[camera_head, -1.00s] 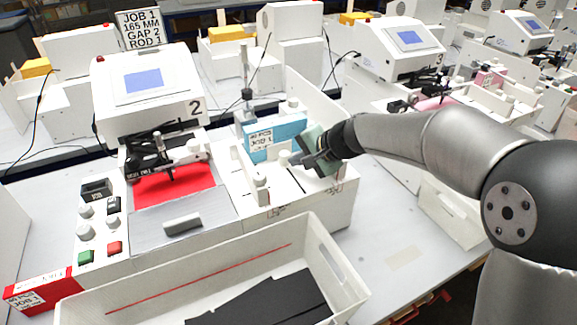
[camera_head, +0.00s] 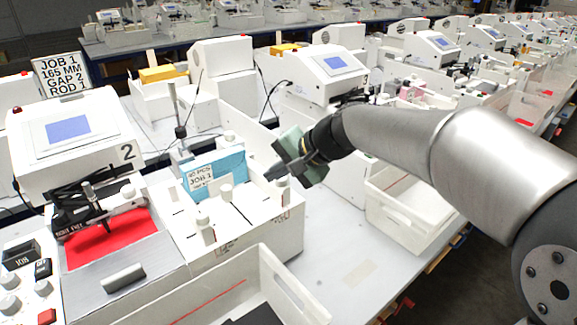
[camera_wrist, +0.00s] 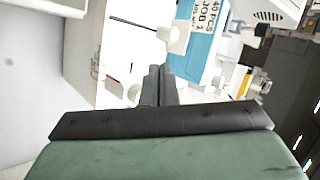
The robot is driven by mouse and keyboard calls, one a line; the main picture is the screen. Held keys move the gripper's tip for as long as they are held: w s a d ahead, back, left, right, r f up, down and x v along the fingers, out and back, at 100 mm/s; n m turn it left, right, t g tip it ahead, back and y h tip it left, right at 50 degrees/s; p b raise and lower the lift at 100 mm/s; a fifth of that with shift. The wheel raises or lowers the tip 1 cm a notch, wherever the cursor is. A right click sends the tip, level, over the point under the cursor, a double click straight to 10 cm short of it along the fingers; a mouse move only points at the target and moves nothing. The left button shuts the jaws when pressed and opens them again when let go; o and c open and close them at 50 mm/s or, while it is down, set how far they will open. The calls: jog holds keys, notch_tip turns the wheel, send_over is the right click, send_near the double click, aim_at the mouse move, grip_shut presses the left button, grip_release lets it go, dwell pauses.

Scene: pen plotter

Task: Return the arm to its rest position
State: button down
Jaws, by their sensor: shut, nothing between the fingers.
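My gripper (camera_head: 276,173) is in the middle of the head view, at the end of my grey arm, over the right end of the white machine marked 2. Its fingers are shut with nothing between them. In the wrist view the two dark fingers (camera_wrist: 158,86) lie side by side and point toward a white knob (camera_wrist: 171,38). The blue card block (camera_head: 221,178) labelled JOB 1 stands in the machine, left of my gripper. I cannot tell whether the fingers touch the machine.
An open white bin (camera_head: 262,262) stands in front of the machine. Another white bin (camera_head: 405,222) stands right of my gripper, under my arm. A red sheet (camera_head: 104,240) lies in machine 2 (camera_head: 70,150). Grey table top (camera_head: 335,262) is bare between the bins.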

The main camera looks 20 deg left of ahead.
jog(key=s+d+f+h, duration=0.2)
jog(key=s+d+f, duration=0.15)
jog(key=d, duration=0.65)
jog(key=s+d+f+h, duration=0.2)
jog(key=s+d+h, duration=0.15)
jog(key=d, duration=0.65)
jog(key=s+d+f+n+h, duration=0.1)
jog(key=s+d+f+h, duration=0.1)
jog(key=s+d+f, duration=0.2)
jog(key=s+d+f+h, duration=0.1)
jog(key=s+d+f, duration=0.3)
jog(key=s+d, duration=0.5)
jog(key=shift+s+d+f+n+g+h+p, duration=0.2)
jog(key=shift+d+f+n+g+h+p, duration=0.2)
jog(key=shift+d, duration=0.85)
